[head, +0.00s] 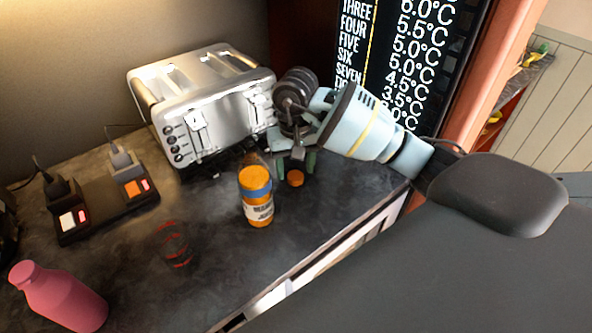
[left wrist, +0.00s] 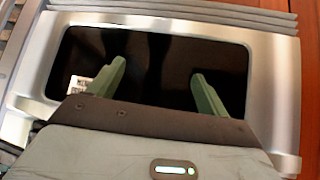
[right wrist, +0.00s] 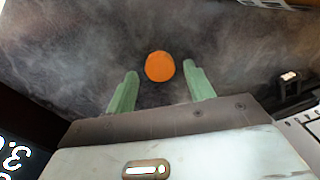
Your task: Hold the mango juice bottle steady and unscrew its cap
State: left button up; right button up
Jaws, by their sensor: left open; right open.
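The mango juice bottle (head: 258,205), orange with a blue band and a white label, stands upright on the counter. Its upper end looks clear, and I cannot make out its mouth well. A small round orange cap (head: 295,178) lies on the counter to the right of the bottle, apart from it. My right gripper (head: 295,164) is open and points down just above the cap. In the right wrist view, the cap (right wrist: 160,66) shows between the open, empty fingertips. My left gripper (left wrist: 158,70) is open and empty, seen only in the left wrist view, before a dark panel with a silver frame.
A silver toaster (head: 215,105) stands close behind the bottle. A power strip (head: 100,205) with plugs is at left. A clear glass with red rings (head: 173,245) and a pink bottle (head: 60,297) stand in front. The counter's edge runs along the right.

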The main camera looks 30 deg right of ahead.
aim_at(296, 176)
notch_tip(296, 176, up, 10)
jog(key=shift+r+p, duration=0.2)
jog(key=shift+p, duration=0.1)
jog(key=shift+s, duration=0.1)
dwell(1.3)
